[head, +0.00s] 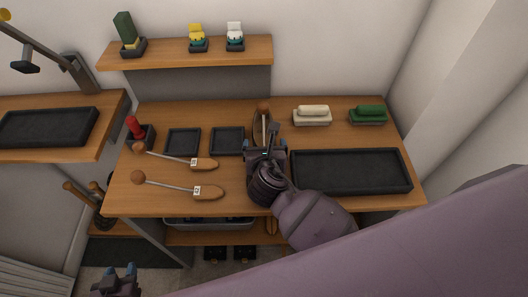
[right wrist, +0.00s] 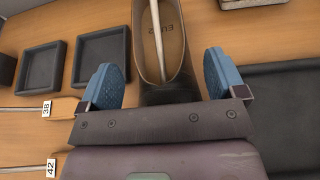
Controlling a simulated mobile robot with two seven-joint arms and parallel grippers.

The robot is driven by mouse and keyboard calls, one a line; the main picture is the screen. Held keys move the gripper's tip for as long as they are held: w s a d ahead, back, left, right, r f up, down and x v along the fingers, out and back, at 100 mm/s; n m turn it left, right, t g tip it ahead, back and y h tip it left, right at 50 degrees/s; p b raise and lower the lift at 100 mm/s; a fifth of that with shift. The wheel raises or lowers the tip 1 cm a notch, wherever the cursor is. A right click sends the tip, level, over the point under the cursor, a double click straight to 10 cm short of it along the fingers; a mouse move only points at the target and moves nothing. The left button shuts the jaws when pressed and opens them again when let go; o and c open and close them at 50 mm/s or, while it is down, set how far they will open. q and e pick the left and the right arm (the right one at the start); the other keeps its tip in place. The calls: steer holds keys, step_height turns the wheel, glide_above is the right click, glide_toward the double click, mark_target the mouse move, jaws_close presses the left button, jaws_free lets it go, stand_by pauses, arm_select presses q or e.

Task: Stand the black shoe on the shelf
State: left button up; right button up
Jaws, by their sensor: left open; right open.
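The black shoe (head: 255,126) stands on the bench top, behind my right gripper, partly hidden by it. In the right wrist view the shoe (right wrist: 168,92) shows its dark heel end and tan lining, with a size mark too small to read surely. A pale rod with a wooden knob (head: 263,108) stands in its opening. My right gripper (head: 265,156) is open, its blue fingertips either side of the shoe's heel end, with gaps in the right wrist view (right wrist: 162,82). My left gripper (head: 120,276) is open and empty at the bottom left, away from the bench.
Two shoe trees (head: 207,192) labelled 38 and 42 lie left of the shoe. Small black trays (head: 183,142) and a large black tray (head: 350,172) flank it. Brushes (head: 312,115) sit behind. A wall shelf (head: 165,52), a left shelf (head: 112,118) and a lower shelf (head: 200,238) surround the bench.

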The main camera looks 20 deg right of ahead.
steer(key=shift+w+f, duration=0.1)
steer(key=shift+w, duration=0.1)
arm_select(q)
steer(key=shift+s, duration=0.1)
steer(key=shift+f, duration=0.1)
arm_select(e)
steer(key=shift+c, duration=0.4)
jaws_close()
steer(key=shift+s+r+n+y, duration=0.55)
steer(key=shift+r+n+y, duration=0.35)
steer(key=shift+r, duration=4.55)
arm_select(q)
steer(key=shift+w+f+b, duration=0.5)
steer(key=shift+f+b, duration=0.2)
steer(key=shift+b, duration=0.8)
arm_select(e)
steer(key=d+n+y, duration=0.1)
steer(key=d, duration=0.5)
steer(key=shift+s+d+r+t+y, duration=0.15)
steer(key=shift+s+t+y, duration=0.2)
steer(key=shift+t+y, duration=0.05)
